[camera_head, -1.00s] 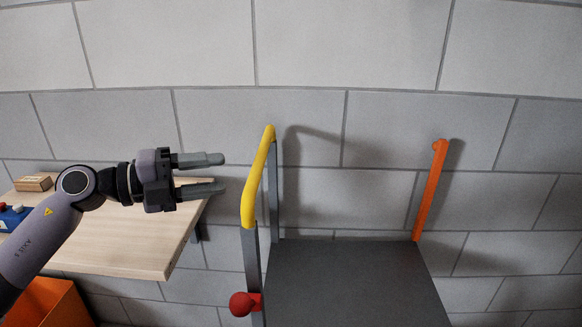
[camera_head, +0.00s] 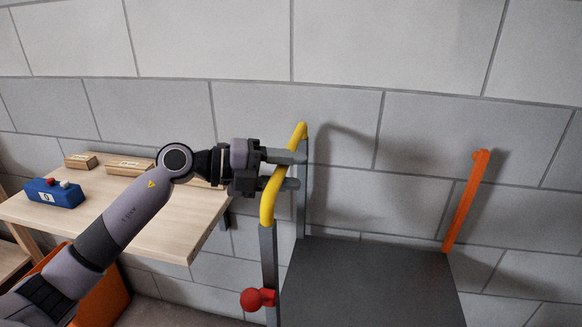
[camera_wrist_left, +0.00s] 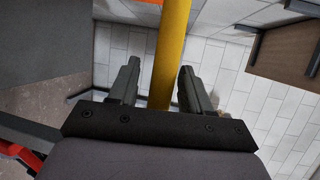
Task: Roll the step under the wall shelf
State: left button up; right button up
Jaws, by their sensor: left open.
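The step has a dark grey flat top (camera_head: 370,285), grey posts, a yellow handrail (camera_head: 268,200) on its left and an orange bar (camera_head: 466,200) at its right. A red knob (camera_head: 257,299) sits low on its left post. My left gripper (camera_head: 297,170) is open, with its fingers on either side of the yellow rail. The left wrist view shows the rail (camera_wrist_left: 170,50) between the two open fingers (camera_wrist_left: 158,85), with gaps visible beside it. A wooden shelf (camera_head: 150,215) is at the left against the wall. My right gripper is not in view.
On the wooden shelf lie a blue box (camera_head: 54,193) with a red and a white knob, and wooden blocks (camera_head: 130,168). An orange bin (camera_head: 105,300) stands below it. The grey block wall (camera_head: 420,60) is close behind the step.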

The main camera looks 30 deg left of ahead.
pick_arm(q)
jog(key=shift+w+d, duration=0.15)
jog(key=shift+d, duration=0.1)
grip_shut()
